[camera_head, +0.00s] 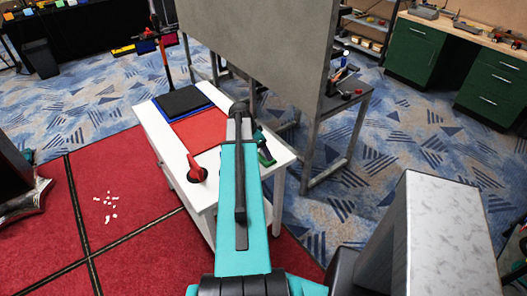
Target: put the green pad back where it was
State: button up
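No green pad can be made out for certain. A small dark green object (265,153) shows on the white table (160,128), just right of my teal arm, which partly hides it; I cannot tell what it is. A black pad (183,101) lies on a blue pad (211,105) at the table's far left corner. A red pad (200,130) lies flat in front of them. My arm reaches forward over the table and covers part of its right side. My gripper's fingers do not show.
A red handled object (196,172) stands near the table's front left edge. A large grey panel (265,45) on a metal frame rises behind the table. Red mats (125,225) cover the floor at left. Green cabinets (413,52) stand at the back right.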

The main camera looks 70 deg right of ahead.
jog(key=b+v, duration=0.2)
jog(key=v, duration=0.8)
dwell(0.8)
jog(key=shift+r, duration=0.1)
